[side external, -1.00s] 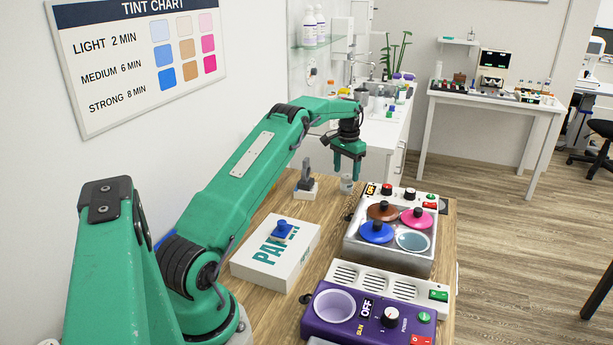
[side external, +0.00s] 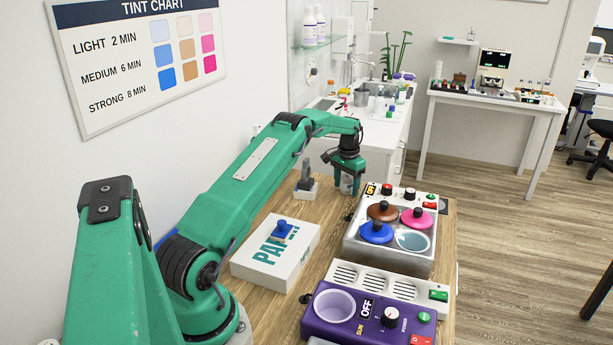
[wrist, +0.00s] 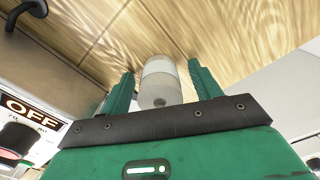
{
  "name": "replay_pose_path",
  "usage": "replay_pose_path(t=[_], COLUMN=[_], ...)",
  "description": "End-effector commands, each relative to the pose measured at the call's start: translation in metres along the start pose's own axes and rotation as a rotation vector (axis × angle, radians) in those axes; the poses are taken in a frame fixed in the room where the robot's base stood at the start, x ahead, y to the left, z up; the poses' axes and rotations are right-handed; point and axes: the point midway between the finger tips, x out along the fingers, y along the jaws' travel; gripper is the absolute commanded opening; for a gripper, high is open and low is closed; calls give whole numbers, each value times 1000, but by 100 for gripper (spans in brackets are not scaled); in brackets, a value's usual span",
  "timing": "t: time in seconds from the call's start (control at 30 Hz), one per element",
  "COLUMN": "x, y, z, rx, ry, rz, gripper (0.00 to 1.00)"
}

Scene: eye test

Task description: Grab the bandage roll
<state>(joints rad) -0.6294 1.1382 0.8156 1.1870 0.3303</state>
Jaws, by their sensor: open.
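A small pale roll (wrist: 160,72), white with a greyer end, stands on the wooden table; I take it to be the bandage roll. In the wrist view it is between the two green fingers of my gripper (wrist: 160,68). A gap shows on each side of it. In the side view my gripper (side external: 347,188) is low over the table's far part, fingers pointing down and open. The roll (side external: 347,184) shows between the fingers, partly hidden by them.
A steel warmer (side external: 388,249) with coloured lids stands close on the right. A grey-handled stamp-like object (side external: 306,183) is just left.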

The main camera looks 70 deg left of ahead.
Motion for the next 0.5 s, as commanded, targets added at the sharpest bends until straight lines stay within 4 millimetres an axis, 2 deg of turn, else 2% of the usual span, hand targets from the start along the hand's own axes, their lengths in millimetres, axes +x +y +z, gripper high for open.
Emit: replay_pose_path(t=[0.37, 0.5], x=[0, 0], y=[0, 0], z=[0, 0], rx=[0, 0], ry=[0, 0], rz=[0, 0], gripper=[63, 37])
